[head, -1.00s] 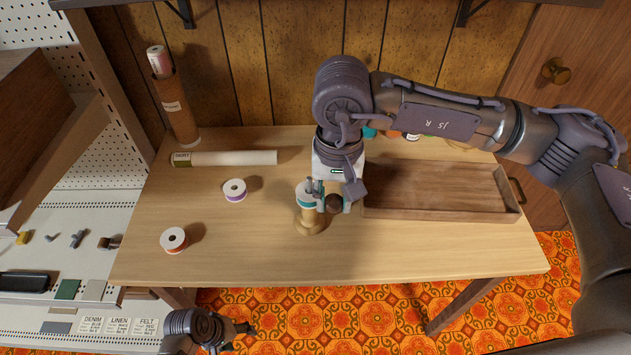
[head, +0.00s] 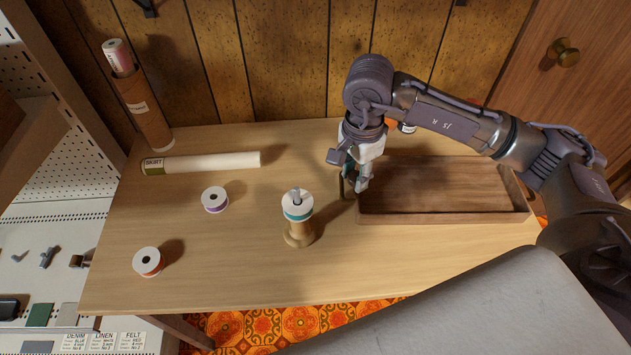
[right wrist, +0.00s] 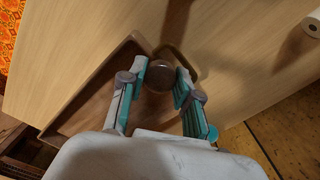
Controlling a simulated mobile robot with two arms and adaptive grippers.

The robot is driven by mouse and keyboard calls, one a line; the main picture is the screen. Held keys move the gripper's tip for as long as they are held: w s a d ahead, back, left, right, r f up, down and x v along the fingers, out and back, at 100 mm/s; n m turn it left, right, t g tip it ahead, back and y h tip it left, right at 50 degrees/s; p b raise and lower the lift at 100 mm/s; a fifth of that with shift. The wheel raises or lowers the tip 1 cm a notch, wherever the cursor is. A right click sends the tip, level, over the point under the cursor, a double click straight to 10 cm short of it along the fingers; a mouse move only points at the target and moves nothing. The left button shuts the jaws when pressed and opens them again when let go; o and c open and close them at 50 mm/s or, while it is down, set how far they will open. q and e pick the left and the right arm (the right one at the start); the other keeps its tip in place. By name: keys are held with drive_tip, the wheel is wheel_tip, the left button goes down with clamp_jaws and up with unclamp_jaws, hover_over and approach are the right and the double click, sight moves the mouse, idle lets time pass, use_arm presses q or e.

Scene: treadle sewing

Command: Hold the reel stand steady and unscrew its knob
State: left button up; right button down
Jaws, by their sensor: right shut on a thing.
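The reel stand (head: 299,233) stands upright on the table, with a white and teal spool (head: 297,207) on it. A dark spindle tip shows bare above the spool. My right gripper (head: 354,187) is to the right of the stand, apart from it, at the left end of the wooden tray. In the right wrist view its fingers are shut on a round dark brown knob (right wrist: 159,78), near the tray's end handle. The knob is hard to make out in the head view. My left gripper is not in view.
The wooden tray (head: 440,218) looks empty. A purple-edged spool (head: 215,200) and an orange-edged spool (head: 148,262) lie left of the stand. A pale roll (head: 210,163) lies behind them, and a brown tube (head: 146,115) leans at the back left. The front middle table is clear.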

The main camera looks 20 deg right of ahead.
hover_over(319, 191)
wheel_tip(319, 191, down, 5)
drive_tip(key=shift+p, duration=0.4)
wheel_tip(319, 191, down, 4)
drive_tip(key=shift+r+p, duration=0.1)
drive_tip(key=shift+p, duration=0.2)
drive_tip(key=shift+f, duration=0.25)
drive_tip(key=c, duration=0.8)
unclamp_jaws()
drive_tip(key=shift+r, duration=0.1)
